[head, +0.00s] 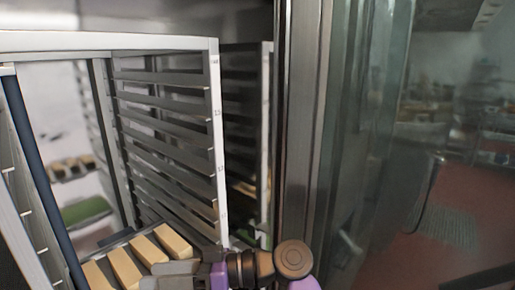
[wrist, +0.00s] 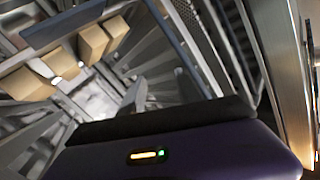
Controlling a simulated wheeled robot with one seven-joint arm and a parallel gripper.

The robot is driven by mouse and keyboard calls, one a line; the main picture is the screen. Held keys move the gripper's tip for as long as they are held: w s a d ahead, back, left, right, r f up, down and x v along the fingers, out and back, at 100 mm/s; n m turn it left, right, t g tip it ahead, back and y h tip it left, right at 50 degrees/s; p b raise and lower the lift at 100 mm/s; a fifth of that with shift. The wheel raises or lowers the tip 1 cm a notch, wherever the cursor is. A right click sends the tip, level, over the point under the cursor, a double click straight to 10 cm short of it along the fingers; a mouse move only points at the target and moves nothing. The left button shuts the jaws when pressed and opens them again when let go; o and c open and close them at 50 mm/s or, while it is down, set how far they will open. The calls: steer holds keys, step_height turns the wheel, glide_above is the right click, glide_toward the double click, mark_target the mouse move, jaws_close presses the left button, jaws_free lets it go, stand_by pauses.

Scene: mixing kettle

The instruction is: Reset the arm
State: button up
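My gripper (head: 165,275) shows at the bottom of the head view, with grey finger parts and purple and brown links behind it. It is beside the front of the metal rack (head: 216,140), close to a tray (head: 120,240) bearing several tan blocks (head: 174,244). Whether the fingers touch the tray, I cannot tell. In the wrist view, my purple gripper body fills the bottom, and a grey finger-like part (wrist: 135,96) rises beyond it. The finger gap is not clear. Tan blocks (wrist: 92,43) also show at upper left there.
The rack has several slatted rails on its right side. A dark blue upright bar (head: 38,170) stands at the left. A metal door post (head: 302,120) and glass panel (head: 365,130) stand right of the rack. Open reddish floor (head: 460,200) shows through the glass.

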steer(key=s+d+f+m+t+h, duration=0.15)
steer(key=d+f+m+t, duration=0.3)
steer(key=f, duration=0.55)
steer(key=s+d+f+m+t+h, duration=0.1)
steer(key=d+f+m+t+h, duration=0.3)
steer(key=f, duration=0.6)
steer(key=s+d+f+m+t+h, duration=0.35)
steer(key=s+d+f, duration=0.5)
steer(key=d, duration=0.35)
steer(key=s+d+m+t+h, duration=0.25)
steer(key=s+d+h, duration=0.35)
steer(key=s+d, duration=0.65)
steer(key=s+d+r+t+h, duration=0.1)
steer(key=s+d+r, duration=0.1)
steer(key=s+r, duration=0.4)
steer(key=s+d+r+t+h, duration=0.1)
steer(key=s+d+r, duration=0.1)
steer(key=s+r, duration=0.4)
step_height(320, 180, up, 3)
steer(key=shift+s+d+r, duration=0.15)
steer(key=shift+s+d, duration=0.1)
steer(key=shift+d, duration=0.15)
